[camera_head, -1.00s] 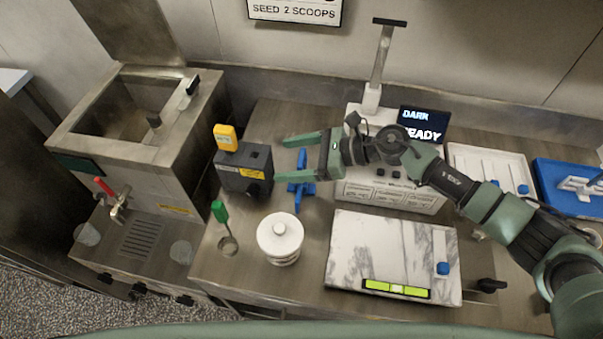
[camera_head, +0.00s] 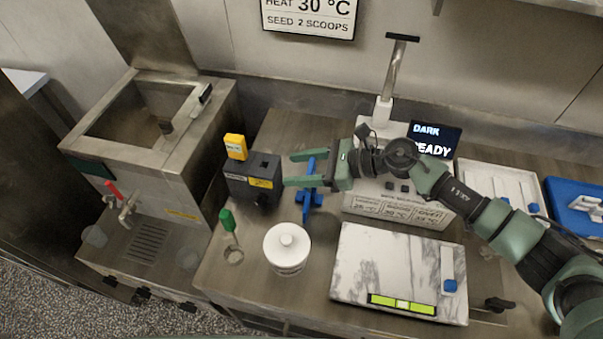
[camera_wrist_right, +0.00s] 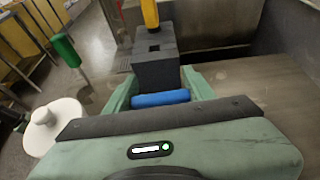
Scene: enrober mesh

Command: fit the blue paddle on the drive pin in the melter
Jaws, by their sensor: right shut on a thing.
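The blue paddle (camera_head: 312,197) stands on the counter beside a dark grey block, its upper part between the fingers of my right gripper (camera_head: 298,169). My right gripper is shut on it; in the right wrist view the blue paddle (camera_wrist_right: 160,98) shows as a bar across the gap between the green fingers. The melter (camera_head: 185,172) is the open-topped steel box at the left. A short dark stub (camera_head: 167,126), seemingly the drive pin, shows inside its tank; its lower part is hard to make out. My left gripper is not in view.
The dark grey block (camera_head: 240,187) with a yellow-topped piece (camera_head: 236,147) stands between paddle and melter. A green-handled tool (camera_head: 227,221), a white lidded pot (camera_head: 286,256) and a marble slab (camera_head: 370,255) are nearer the front. A white machine (camera_head: 375,200) stands behind the gripper.

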